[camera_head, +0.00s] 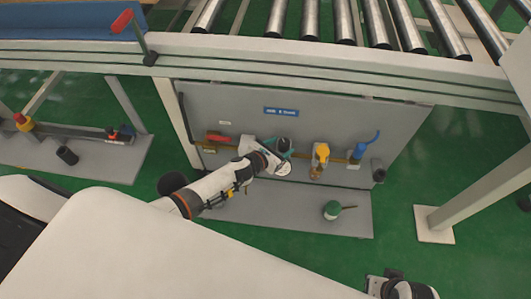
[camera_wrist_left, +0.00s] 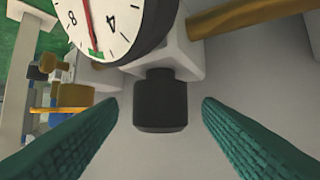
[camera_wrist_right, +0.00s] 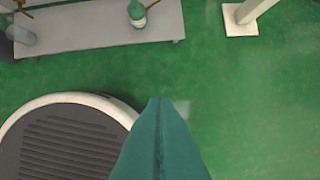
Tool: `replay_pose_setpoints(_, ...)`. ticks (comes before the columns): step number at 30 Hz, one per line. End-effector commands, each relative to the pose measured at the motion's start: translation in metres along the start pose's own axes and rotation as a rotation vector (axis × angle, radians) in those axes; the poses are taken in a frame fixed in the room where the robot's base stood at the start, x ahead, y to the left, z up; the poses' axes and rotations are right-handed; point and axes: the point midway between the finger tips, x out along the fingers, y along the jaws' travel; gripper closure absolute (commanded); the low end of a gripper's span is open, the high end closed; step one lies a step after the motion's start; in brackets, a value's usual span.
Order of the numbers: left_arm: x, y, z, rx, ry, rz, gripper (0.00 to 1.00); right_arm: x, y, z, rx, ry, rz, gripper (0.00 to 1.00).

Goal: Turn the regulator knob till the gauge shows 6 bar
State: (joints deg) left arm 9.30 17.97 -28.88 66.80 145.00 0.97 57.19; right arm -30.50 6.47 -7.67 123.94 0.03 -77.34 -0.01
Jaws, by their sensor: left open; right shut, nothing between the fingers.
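The black regulator knob (camera_wrist_left: 160,103) hangs under a pale valve body in the left wrist view. My left gripper (camera_wrist_left: 160,108) is open, its teal fingers on either side of the knob with visible gaps. The white round gauge (camera_wrist_left: 105,30) is cut off at the top; its red needle points down, close beside a small green mark. In the head view my left gripper (camera_head: 283,148) is at the grey panel, beside the gauge face (camera_head: 283,169); the knob is hidden there. My right gripper (camera_wrist_right: 160,105) is shut and empty above the green floor.
The grey panel (camera_head: 230,105) carries a yellow fitting (camera_head: 321,153), a blue valve (camera_head: 360,150) and a red handle (camera_head: 217,137). A green container (camera_head: 332,210) stands on the base plate (camera_head: 290,215). The roller conveyor (camera_head: 345,20) is above. A white post (camera_head: 470,190) stands right.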

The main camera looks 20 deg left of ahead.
Motion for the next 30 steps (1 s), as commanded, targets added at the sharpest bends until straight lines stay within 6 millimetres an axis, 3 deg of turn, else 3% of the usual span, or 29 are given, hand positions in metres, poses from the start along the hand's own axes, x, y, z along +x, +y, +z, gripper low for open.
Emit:
replay_pose_setpoints(9,-0.056,0.001,-0.002,0.0,-0.002,0.001,0.41,0.061,0.003,-0.022,-0.006,0.038,0.006,1.0)
replay_pose_setpoints(15,-0.084,0.0,-0.001,0.0,-0.001,0.001,0.41,0.086,0.004,-0.037,-0.008,0.052,0.007,1.0)
replay_pose_setpoints(21,-0.096,0.0,-0.001,0.001,0.0,0.0,0.41,0.097,0.005,-0.044,-0.01,0.056,0.008,1.0)
replay_pose_setpoints(30,-0.096,0.0,-0.001,0.001,0.001,0.0,0.41,0.099,0.005,-0.045,-0.01,0.056,0.008,1.0)
